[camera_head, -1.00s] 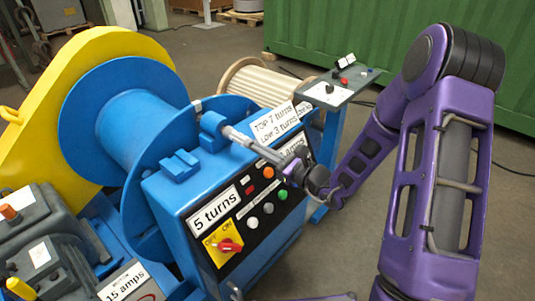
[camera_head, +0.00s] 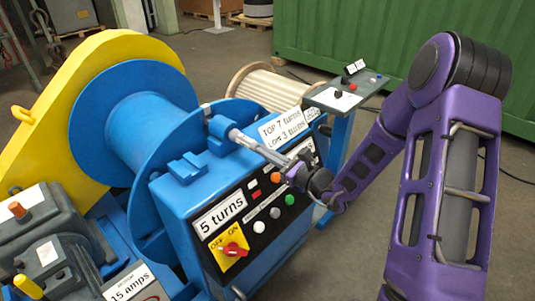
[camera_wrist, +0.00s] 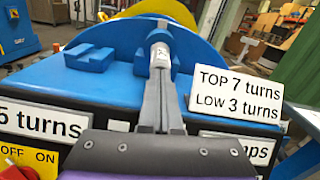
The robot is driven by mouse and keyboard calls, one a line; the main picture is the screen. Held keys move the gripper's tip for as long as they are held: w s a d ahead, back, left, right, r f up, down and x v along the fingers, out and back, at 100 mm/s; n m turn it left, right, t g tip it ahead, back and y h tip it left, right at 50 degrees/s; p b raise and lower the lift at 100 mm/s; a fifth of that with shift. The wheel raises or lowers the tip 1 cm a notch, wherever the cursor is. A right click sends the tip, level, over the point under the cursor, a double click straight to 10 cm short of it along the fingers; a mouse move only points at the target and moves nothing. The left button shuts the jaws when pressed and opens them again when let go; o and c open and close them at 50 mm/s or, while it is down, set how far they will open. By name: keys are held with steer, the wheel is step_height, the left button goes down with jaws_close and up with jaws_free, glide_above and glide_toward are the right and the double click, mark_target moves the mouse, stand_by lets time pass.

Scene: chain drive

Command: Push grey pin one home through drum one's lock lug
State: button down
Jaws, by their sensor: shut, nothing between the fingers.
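Drum one (camera_head: 135,125) is the blue drum with wide flanges on the left. Its blue lock lug (camera_head: 220,130) stands on top of the blue control housing, and it also shows in the wrist view (camera_wrist: 141,62). The grey pin (camera_wrist: 159,38) sits in line with the lug, its near end sticking out towards me. In the head view the pin's end (camera_head: 234,135) shows just right of the lug. My gripper (camera_head: 242,139) is shut, its fingertips in line with the pin and seemingly against its end. How deep the pin sits is hidden.
A second blue block (camera_head: 187,167) stands left of the lug. A "TOP 7 turns, LOW 3 turns" sign (camera_wrist: 238,94) stands close right of my fingers. Buttons and a red switch (camera_head: 232,250) are on the housing front. A small control stand (camera_head: 338,98) is behind.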

steer(key=p+v, duration=0.1)
steer(key=v, duration=1.9)
steer(key=shift+s+d, duration=0.1)
steer(key=shift+d, duration=0.05)
